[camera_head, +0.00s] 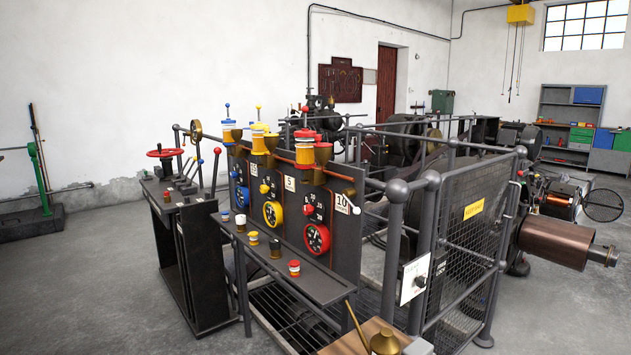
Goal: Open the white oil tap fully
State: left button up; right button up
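A small lever with a white handle (351,204) sticks out at the right end of the dark control panel (345,240), beside a number card reading 10. It looks like the white tap, but it is too small to tell how far it is turned. Blue, yellow and red oil cups stand along the panel's top, including a red-topped one (305,150). Neither of my grippers is in view.
A narrow shelf (285,272) with several small pots runs below the panel. A mesh gate (470,225) and round-topped railing posts (392,250) stand to the right. A wooden surface (345,345) with a brass can (385,342) is in front. The left floor is mostly clear.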

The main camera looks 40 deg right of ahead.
aim_at(356, 210)
jog(key=z, duration=0.35)
jog(key=i, duration=0.5)
jog(key=z, duration=1)
